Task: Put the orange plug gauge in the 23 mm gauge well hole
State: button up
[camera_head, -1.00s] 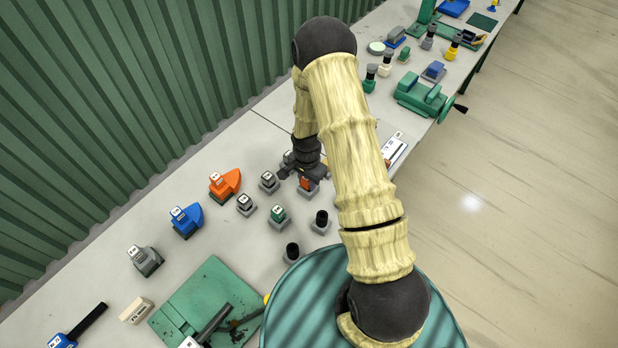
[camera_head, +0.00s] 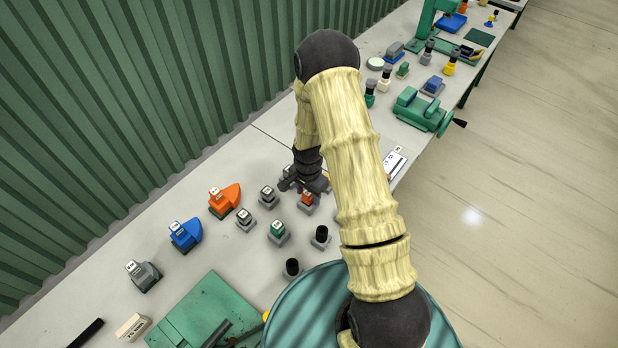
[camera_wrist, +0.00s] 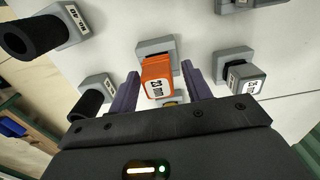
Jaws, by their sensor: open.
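The orange plug gauge (camera_head: 307,199) stands in a grey square base on the bench, among other gauges. In the wrist view the orange gauge (camera_wrist: 157,78) has a white label reading 23 mm. My gripper (camera_head: 304,184) is at the gauge, and its wrist view (camera_wrist: 161,84) shows the two purple fingers apart, one on each side of the gauge. Narrow gaps show beside it, so it is not clasped. The gauge's lower part is hidden. I cannot make out which thing is the 23 mm gauge well hole.
Grey-topped gauges (camera_head: 268,196), a green-topped gauge (camera_head: 278,230) and black cylinders (camera_head: 321,235) on grey bases stand close by. Orange (camera_head: 225,199), blue (camera_head: 185,235) and grey (camera_head: 143,275) labelled blocks stand to the left. A green vice (camera_head: 420,110) is far right.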

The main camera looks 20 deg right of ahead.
notch_tip(320, 180, up, 10)
jog(key=b, duration=0.3)
jog(key=shift+r, duration=0.55)
jog(key=s+r+n+t, duration=0.2)
jog(key=s+r+n, duration=0.8)
jog(key=s+r, duration=0.2)
jog(key=shift+s+n+t, duration=0.3)
jog(key=shift+s+n, duration=0.1)
jog(key=shift+s, duration=0.85)
jog(key=shift+w+d, duration=0.1)
